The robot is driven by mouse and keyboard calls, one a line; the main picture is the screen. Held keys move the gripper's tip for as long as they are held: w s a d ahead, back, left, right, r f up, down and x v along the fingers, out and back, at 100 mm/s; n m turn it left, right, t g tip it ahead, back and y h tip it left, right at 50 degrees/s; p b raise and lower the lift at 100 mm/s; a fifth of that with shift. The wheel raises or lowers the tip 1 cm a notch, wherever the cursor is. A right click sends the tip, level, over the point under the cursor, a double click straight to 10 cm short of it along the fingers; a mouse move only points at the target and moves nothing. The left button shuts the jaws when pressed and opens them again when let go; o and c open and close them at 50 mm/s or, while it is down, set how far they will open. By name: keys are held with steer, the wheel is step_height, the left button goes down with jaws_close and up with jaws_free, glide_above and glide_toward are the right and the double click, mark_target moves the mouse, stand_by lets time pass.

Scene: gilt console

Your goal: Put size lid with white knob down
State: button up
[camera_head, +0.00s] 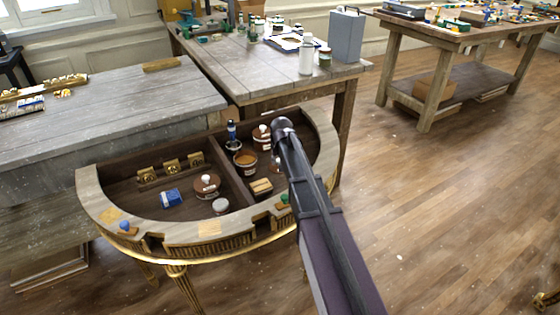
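An open round pot (245,160) with an amber-brown inside stands in the right compartment of the half-round gilt console (95,200). A brown round piece with a white knob (207,187) sits in the left compartment, near the divider. A similar brown piece with a white knob (262,138) is behind the pot, beside the dark end of my arm. I cannot tell which one is the size lid, nor whether either is a loose lid or a covered pot. My arm covers the console's right side, and no gripper fingers show.
A blue box (170,198), a grey-topped jar (220,206), a wooden block (262,187) and a blue-capped bottle (232,135) crowd the compartments. The console's raised rim surrounds them. Worktables stand behind and left. Wooden floor (450,220) is open to the right.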

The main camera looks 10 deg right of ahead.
steer(key=shift+o, duration=0.5)
steer(key=shift+r, duration=0.2)
steer(key=p+v, duration=1.1)
steer(key=v, duration=0.1)
steer(key=shift+p, duration=0.4)
steer(key=shift+s, duration=0.15)
stand_by(0.5)
steer(key=s+r+g+p, duration=0.3)
steer(key=s+p, duration=0.1)
steer(key=s, duration=2.1)
steer(key=shift+d+n, duration=0.2)
steer(key=shift+n, duration=0.1)
